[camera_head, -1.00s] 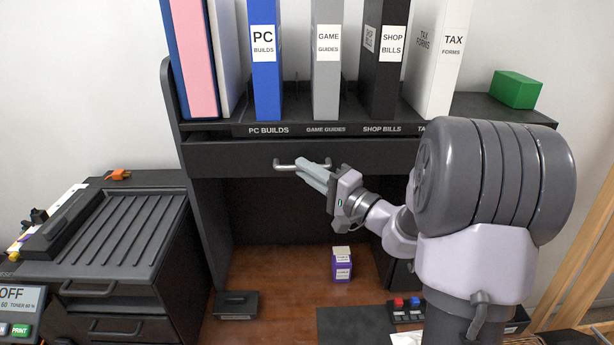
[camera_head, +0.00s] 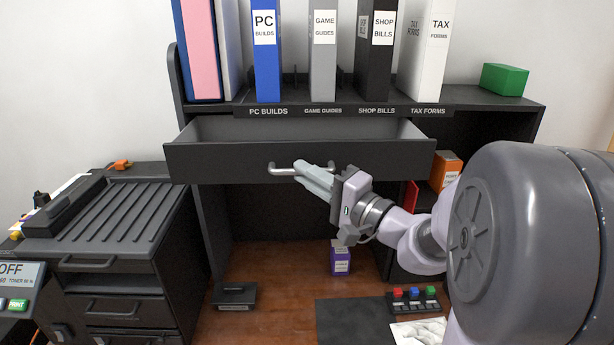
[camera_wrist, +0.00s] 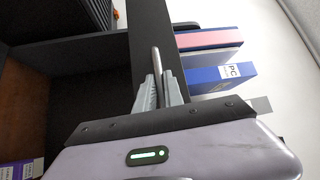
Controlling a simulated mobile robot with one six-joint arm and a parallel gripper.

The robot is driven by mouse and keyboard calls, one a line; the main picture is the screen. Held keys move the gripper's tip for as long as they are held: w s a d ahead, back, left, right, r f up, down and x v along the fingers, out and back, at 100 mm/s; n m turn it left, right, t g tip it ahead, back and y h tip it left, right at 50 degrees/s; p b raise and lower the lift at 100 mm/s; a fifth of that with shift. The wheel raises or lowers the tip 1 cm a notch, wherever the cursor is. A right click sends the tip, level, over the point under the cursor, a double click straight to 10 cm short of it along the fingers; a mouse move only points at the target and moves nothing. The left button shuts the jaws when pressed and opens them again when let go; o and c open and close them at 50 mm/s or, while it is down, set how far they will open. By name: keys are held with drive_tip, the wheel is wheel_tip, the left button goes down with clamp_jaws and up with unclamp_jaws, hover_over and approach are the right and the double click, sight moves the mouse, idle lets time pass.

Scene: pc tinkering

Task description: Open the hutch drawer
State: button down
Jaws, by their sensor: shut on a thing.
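The hutch drawer (camera_head: 220,163) is dark grey and sits under the binder shelf. It stands out from the hutch, and its hollow inside shows behind the front panel. A silver bar handle (camera_head: 283,170) is fixed to the middle of its front. My gripper (camera_head: 304,172) is shut on the handle, reaching in from the right. In the wrist view the fingers (camera_wrist: 160,88) close around the handle bar (camera_wrist: 155,60), beside the drawer front (camera_wrist: 148,28). The gripped part of the handle is hidden by the fingers.
Binders, including a blue one (camera_head: 266,60), stand on the shelf above. A purple box (camera_head: 340,262) and a small dark box (camera_head: 235,296) are on the wooden desk (camera_head: 275,315). A printer-like unit (camera_head: 105,225) stands at left. A green box (camera_head: 504,79) is at upper right.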

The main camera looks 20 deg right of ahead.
drive_tip(key=c, duration=1.5)
unclamp_jaws()
drive_tip(key=shift+o, duration=0.2)
drive_tip(key=b+v, duration=0.1)
drive_tip(key=v, duration=1.6)
drive_tip(key=shift+s, duration=0.2)
